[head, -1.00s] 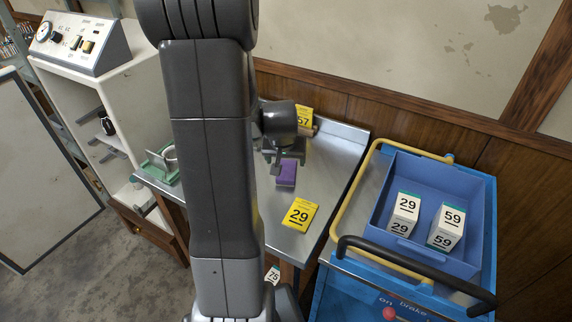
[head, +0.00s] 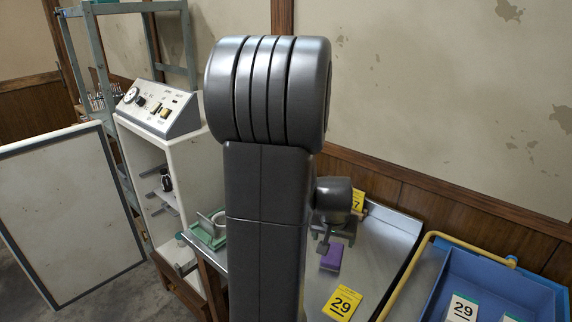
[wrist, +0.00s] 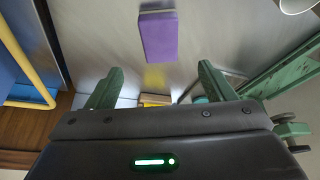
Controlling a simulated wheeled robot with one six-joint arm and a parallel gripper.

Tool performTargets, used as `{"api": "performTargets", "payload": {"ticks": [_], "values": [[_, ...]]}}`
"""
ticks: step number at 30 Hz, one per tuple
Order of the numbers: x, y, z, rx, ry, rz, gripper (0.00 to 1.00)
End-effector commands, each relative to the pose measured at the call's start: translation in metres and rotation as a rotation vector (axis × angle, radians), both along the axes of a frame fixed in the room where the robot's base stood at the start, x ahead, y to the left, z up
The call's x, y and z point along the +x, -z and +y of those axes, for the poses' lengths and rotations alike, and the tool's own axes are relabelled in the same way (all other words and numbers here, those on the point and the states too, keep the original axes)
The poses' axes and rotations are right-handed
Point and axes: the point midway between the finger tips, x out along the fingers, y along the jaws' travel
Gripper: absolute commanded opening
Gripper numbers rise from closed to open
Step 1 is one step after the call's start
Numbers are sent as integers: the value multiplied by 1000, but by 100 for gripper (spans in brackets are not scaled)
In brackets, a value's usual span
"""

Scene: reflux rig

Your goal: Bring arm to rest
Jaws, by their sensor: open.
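My gripper (wrist: 160,88) is open and empty in the wrist view, with its two green fingers apart. Beyond the fingers in that view, a purple block (wrist: 158,36) lies on the metal table top (wrist: 105,40). In the head view my raised dark grey arm fills the middle. A small part of the gripper end shows to the right of the arm (head: 324,240), just above the purple block (head: 331,257); its fingers are not clear there. The arm hides part of the table.
At right is a blue bin (head: 500,278) with numbered boxes. At left stand a white cabinet (head: 160,160) with a control box (head: 158,110) and a framed white panel (head: 60,200). A green tray (head: 208,232) is behind the arm.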

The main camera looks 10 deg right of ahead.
Motion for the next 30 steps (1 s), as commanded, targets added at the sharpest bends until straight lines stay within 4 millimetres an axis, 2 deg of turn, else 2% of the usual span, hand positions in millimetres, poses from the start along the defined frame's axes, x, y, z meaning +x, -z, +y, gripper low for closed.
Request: {"api": "performTargets", "payload": {"ticks": [21, 27, 30], "values": [[34, 91, -16, 0, 1, 2, 76], [39, 106, -19, -1, -1, -1, 76], [38, 101, -19, -1, -1, -1, 76]]}}
